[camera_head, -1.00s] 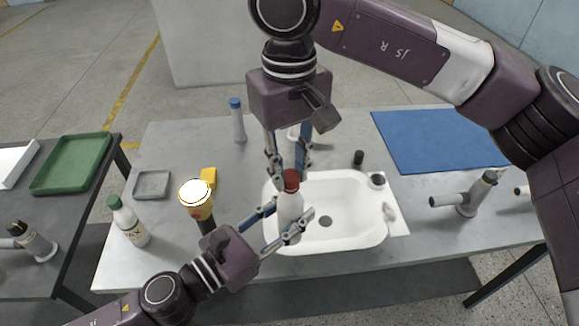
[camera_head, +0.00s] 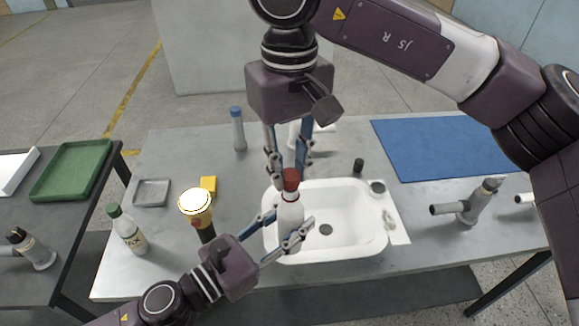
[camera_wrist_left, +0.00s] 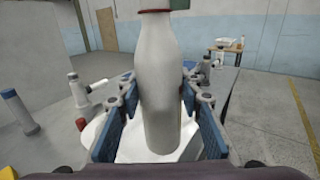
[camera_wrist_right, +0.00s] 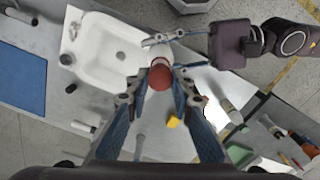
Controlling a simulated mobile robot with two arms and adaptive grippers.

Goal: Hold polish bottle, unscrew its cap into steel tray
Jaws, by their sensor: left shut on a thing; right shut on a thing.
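The polish bottle (camera_head: 290,213) is white with a red cap (camera_head: 290,176) and stands upright over the left end of the white basin. My left gripper (camera_head: 288,227) is shut around the bottle's body; the left wrist view shows the bottle (camera_wrist_left: 160,85) between its blue fingers. My right gripper (camera_head: 288,172) points down from above and is shut on the red cap, which also shows between its fingertips in the right wrist view (camera_wrist_right: 160,76). The cap is on the bottle's neck. The steel tray (camera_head: 152,192) is small, grey and empty, at the table's left.
A blue-capped bottle (camera_head: 238,130) stands at the back. A blue mat (camera_head: 440,150) and grey fitting (camera_head: 470,205) lie right.

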